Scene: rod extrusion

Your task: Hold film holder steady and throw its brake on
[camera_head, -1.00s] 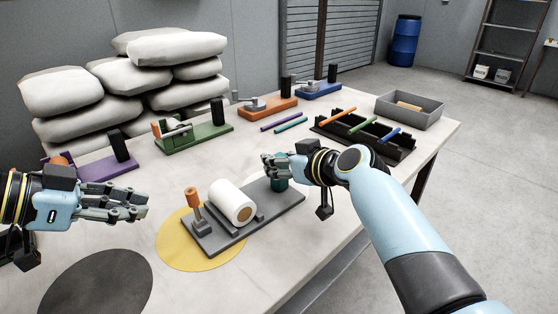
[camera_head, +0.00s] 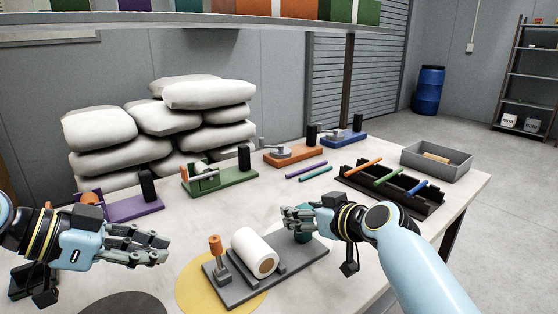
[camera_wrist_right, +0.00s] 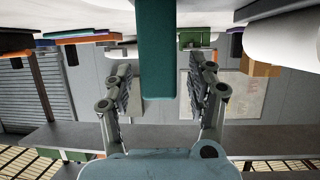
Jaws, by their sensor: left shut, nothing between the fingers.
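The film holder is a dark grey base (camera_head: 232,291) carrying a white film roll (camera_head: 255,250). At its left end stands a brake lever with an orange handle (camera_head: 215,246), roughly upright. A teal post (camera_head: 303,236) rises at its right end. My right gripper (camera_head: 290,218) is at this post, hiding part of it. In the right wrist view the teal post (camera_wrist_right: 156,55) stands between the open fingers (camera_wrist_right: 160,85), with gaps on both sides. My left gripper (camera_head: 160,248) is shut and empty, left of the orange handle.
The base lies partly on a yellow disc (camera_head: 192,293). Purple (camera_head: 130,209), green (camera_head: 222,177), orange (camera_head: 292,155) and blue (camera_head: 343,138) fixtures line the table's back. A black rod rack (camera_head: 420,209) and grey bin (camera_head: 437,160) stand at the right. White sacks (camera_head: 160,120) are piled behind.

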